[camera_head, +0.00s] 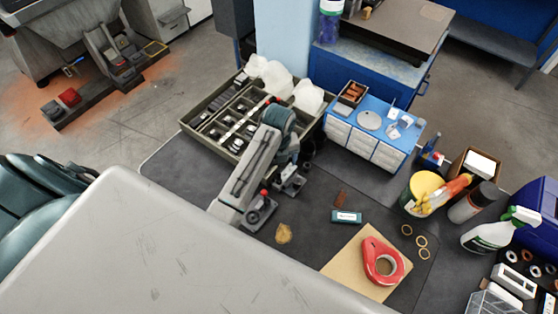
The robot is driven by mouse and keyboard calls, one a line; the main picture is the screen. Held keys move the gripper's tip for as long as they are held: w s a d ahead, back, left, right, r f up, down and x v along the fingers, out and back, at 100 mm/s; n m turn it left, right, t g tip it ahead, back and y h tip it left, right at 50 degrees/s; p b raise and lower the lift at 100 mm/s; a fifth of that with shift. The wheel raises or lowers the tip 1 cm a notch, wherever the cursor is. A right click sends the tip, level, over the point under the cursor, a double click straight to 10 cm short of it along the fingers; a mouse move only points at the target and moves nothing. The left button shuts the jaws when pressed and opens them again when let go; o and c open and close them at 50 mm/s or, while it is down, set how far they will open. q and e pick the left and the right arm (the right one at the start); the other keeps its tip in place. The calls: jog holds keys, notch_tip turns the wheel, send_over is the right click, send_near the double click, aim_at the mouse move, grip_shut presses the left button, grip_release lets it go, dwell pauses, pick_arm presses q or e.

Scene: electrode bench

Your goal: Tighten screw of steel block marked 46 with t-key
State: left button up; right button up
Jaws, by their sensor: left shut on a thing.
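My left gripper (291,182) is low over the dark mat, just in front of the grey compartment tray (240,150). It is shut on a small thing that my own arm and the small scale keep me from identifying. The tray holds several small metal and dark pieces in its compartments. No number 46 can be read on any of them, and I cannot pick out a steel block or t-key for certain. My right gripper is not in view.
A blue drawer cabinet (365,146) stands right of the tray. Red tape (370,262) lies on a tan board (338,268). A yellow tub (424,187), a spray bottle (489,236) and a dark bottle (466,209) crowd the right.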

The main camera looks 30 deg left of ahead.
pick_arm(q)
jog(key=n, duration=0.2)
jog(key=r+n, duration=0.1)
jog(key=n, duration=0.1)
jog(key=shift+r, duration=0.1)
jog(key=n, duration=0.2)
jog(key=r+n, duration=0.1)
jog(key=n, duration=0.2)
jog(key=shift+r, duration=0.2)
jog(key=n, duration=0.2)
jog(key=r+n, duration=0.1)
jog(key=n, duration=0.2)
jog(key=shift+r, duration=0.15)
jog(key=n, duration=0.3)
jog(key=shift+r+n, duration=0.35)
jog(key=shift+n, duration=0.05)
jog(key=shift+f, duration=2.45)
jog(key=shift+f, duration=0.8)
